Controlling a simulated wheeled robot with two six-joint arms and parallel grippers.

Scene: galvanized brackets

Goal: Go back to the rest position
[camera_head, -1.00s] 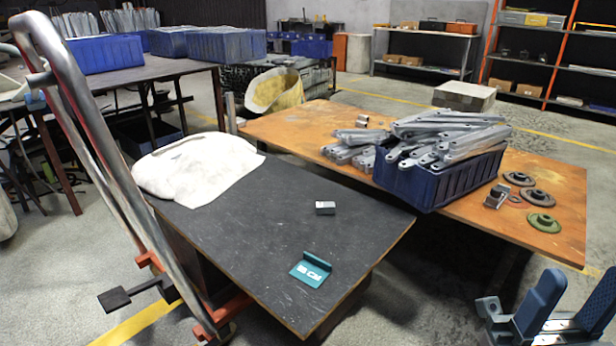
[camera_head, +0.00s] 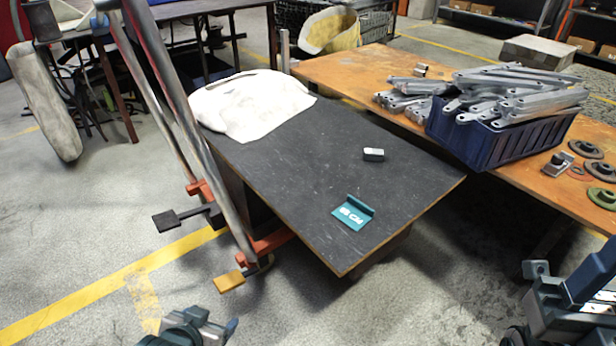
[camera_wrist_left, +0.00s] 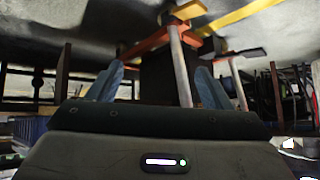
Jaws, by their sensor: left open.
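My left gripper (camera_head: 205,328) shows at the bottom edge of the head view, partly cut off, over the concrete floor in front of the cart. In the left wrist view its two blue fingers (camera_wrist_left: 160,70) stand well apart, with nothing between them. My right arm with blue parts (camera_head: 580,295) is at the bottom right corner of the head view, cut off by the frame; I cannot tell its jaw state.
The dark-topped cart (camera_head: 300,190) bears a white cloth (camera_head: 250,105), a small grey block (camera_head: 373,154) and a teal bracket (camera_head: 353,213). Its metal handle (camera_head: 185,120) rises at left. Behind, an orange table (camera_head: 345,70) holds a blue crate (camera_head: 500,143) of metal brackets. Floor in front is clear.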

